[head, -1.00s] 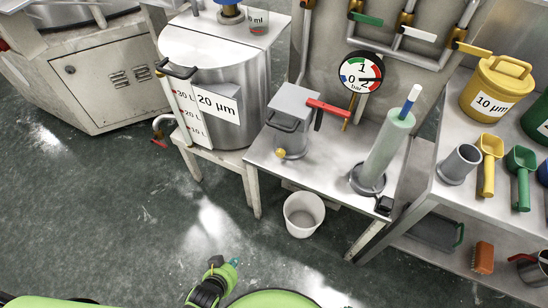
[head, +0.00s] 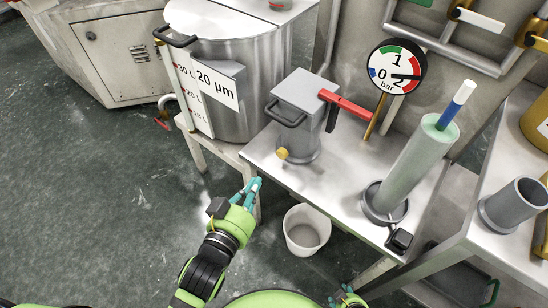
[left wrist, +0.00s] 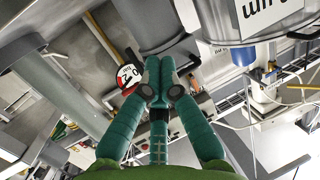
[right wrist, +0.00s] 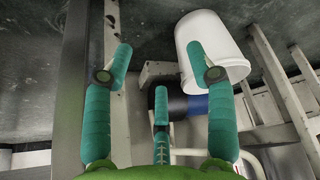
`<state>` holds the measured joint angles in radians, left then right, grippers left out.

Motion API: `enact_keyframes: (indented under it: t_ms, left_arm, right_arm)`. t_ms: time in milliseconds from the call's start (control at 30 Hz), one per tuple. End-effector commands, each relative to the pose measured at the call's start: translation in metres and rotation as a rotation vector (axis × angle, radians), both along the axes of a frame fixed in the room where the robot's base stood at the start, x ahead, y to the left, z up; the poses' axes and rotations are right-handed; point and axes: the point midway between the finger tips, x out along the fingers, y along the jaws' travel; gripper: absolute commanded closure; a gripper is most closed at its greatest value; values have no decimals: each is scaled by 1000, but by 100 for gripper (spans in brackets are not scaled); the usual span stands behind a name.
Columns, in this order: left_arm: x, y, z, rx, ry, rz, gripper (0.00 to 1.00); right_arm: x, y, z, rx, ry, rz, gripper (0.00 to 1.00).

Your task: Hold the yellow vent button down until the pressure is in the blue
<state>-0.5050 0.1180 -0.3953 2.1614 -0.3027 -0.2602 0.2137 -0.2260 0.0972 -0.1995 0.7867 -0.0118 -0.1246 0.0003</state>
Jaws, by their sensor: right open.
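The vessel stands on a steel table (head: 330,183) with a green cylinder (head: 415,165) in a dark holder. A white bucket (head: 306,230) stands on the floor below. A 20 µm tank (head: 245,60) is at left. Floor at left is clear.

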Motion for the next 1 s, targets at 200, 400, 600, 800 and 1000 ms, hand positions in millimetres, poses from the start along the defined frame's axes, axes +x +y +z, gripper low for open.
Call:
enact_keyframes:
  t_ms: [200, 400, 600, 800, 1000]
  left_arm:
    - [5, -1, -1, 0, -1, 0, 100]
    - [32, -11, -6, 0, -2, 1, 100]
    - [73, -26, -14, 0, -2, 0, 100]
    - [101, -36, -32, 1, 3, 0, 100]
    - [112, -40, -48, 0, 1, 0, 100]
  right_arm:
    - [0, 0, 0, 0, -1, 0, 43]
    - [3, 0, -1, 1, -8, 0, 43]
    - [11, 1, -2, 4, -26, 2, 43]
    - [22, 2, -6, 6, -48, 2, 43]
    - [31, 4, -2, 3, -42, 0, 43]
